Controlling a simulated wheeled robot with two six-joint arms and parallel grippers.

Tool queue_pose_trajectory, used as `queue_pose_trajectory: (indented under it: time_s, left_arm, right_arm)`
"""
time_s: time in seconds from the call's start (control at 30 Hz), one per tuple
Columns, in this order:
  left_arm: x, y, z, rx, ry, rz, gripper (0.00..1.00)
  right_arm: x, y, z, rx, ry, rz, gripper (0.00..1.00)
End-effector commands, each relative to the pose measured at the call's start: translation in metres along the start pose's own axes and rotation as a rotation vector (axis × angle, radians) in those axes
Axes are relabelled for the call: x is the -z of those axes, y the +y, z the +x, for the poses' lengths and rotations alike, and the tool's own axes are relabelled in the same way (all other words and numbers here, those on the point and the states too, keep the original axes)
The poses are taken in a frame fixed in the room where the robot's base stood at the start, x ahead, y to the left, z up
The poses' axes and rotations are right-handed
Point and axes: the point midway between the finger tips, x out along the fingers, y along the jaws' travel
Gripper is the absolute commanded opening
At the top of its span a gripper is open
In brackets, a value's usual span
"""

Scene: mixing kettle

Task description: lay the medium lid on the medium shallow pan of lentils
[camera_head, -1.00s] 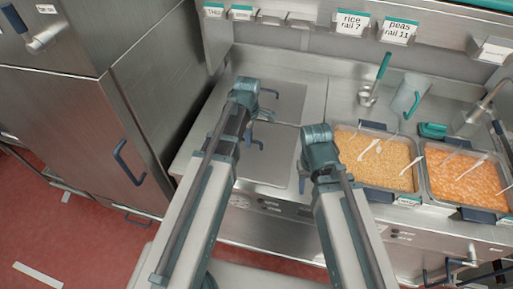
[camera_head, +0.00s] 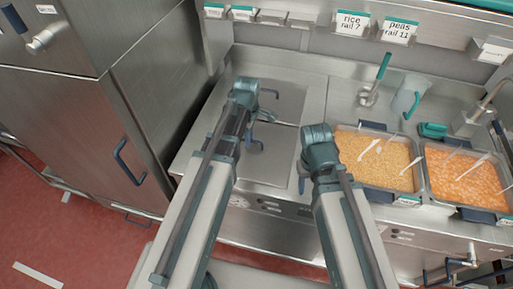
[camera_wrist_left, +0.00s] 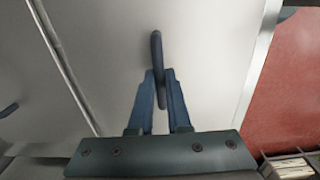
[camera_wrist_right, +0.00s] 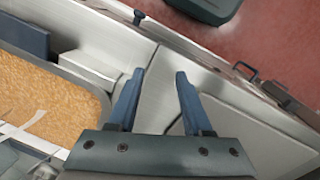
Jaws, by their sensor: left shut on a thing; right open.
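A flat steel lid (camera_head: 278,170) with a blue bar handle lies at the front of the counter, left of the food pans. My left gripper (camera_wrist_left: 160,108) is shut on that handle (camera_wrist_left: 156,48); the arm hides part of the lid in the head view. A pan of tan grains (camera_head: 375,160) and a pan of orange food (camera_head: 470,178) stand uncovered to the right. I cannot tell for sure which holds lentils. My right gripper (camera_wrist_right: 154,98) is open and empty, left of the tan pan, which also shows in the right wrist view (camera_wrist_right: 45,100).
A second steel plate with a blue handle (camera_head: 269,93) lies behind. A ladle (camera_head: 376,80), a clear jug (camera_head: 411,95) and a teal object (camera_head: 433,130) stand behind the pans. A tall steel cabinet (camera_head: 80,110) rises at left.

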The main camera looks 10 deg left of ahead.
Motion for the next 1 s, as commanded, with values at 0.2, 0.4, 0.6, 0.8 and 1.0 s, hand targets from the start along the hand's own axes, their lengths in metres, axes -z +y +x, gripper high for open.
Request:
queue_pose_trajectory:
  time_s: [0.2,0.4,0.6,0.8,1.0]
  left_arm:
    - [0.000,0.000,0.000,0.000,0.000,0.000,0.00]
    - [0.000,0.000,-0.002,0.000,0.000,0.000,0.00]
    - [0.000,0.000,-0.017,0.000,0.000,0.000,0.00]
    - [0.000,0.000,-0.036,0.000,0.000,0.000,0.00]
    - [0.000,0.000,-0.051,0.000,0.000,0.000,0.00]
  right_arm:
    - [0.000,0.000,0.000,0.000,0.000,0.000,0.50]
    - [0.000,0.000,-0.002,0.000,0.000,0.000,0.50]
    - [-0.001,0.002,-0.016,0.000,0.000,0.000,0.50]
    - [-0.002,0.003,-0.035,0.000,0.000,0.000,0.50]
    - [-0.003,0.005,-0.051,0.000,0.000,0.000,0.50]
